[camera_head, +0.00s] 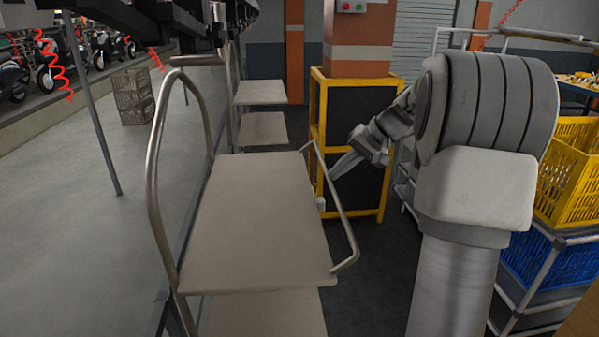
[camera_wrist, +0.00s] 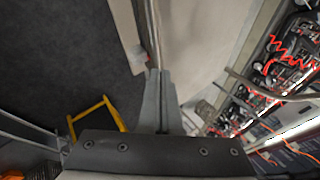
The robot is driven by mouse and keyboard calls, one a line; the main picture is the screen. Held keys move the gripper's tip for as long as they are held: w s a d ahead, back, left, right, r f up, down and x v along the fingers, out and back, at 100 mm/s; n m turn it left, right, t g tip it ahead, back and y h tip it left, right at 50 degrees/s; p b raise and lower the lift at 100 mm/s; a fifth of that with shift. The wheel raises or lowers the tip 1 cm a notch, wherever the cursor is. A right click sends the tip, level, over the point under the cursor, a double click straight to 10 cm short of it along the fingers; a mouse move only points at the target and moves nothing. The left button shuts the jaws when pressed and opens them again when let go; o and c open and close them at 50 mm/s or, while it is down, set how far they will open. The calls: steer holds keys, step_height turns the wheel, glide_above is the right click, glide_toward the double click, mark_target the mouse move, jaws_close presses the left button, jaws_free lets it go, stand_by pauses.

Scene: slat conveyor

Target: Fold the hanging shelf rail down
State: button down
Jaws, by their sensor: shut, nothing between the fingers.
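A hanging carrier with a grey-beige upper shelf (camera_head: 250,215) stands in the middle of the head view. Its thin metal shelf rail (camera_head: 338,208) runs along the shelf's right side, standing out from that edge; its exact angle is hard to tell. My gripper (camera_head: 334,177) is to the right of the rail, near its far half. In the wrist view my gripper (camera_wrist: 160,72) is shut and empty, with its fingertips close to the rail (camera_wrist: 152,30); whether they touch is unclear. The shelf (camera_wrist: 200,35) lies to the right of the rail there.
A yellow-framed dark cabinet (camera_head: 352,140) stands beyond my gripper. A yellow crate (camera_head: 572,175) sits above a blue crate (camera_head: 550,262) on a rack at the right. Another carrier's shelves (camera_head: 262,92) hang farther back. Dark floor between shelf and cabinet is clear.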

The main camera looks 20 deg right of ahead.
step_height(320, 180, down, 6)
steer(key=d+m+t+y+b, duration=0.1)
steer(key=d+t+y+b, duration=0.1)
steer(key=y+b, duration=0.3)
steer(key=shift+s+d+r+y+b, duration=0.2)
steer(key=shift+s+d+y+b, duration=0.15)
steer(key=shift+y, duration=0.05)
stand_by(0.6)
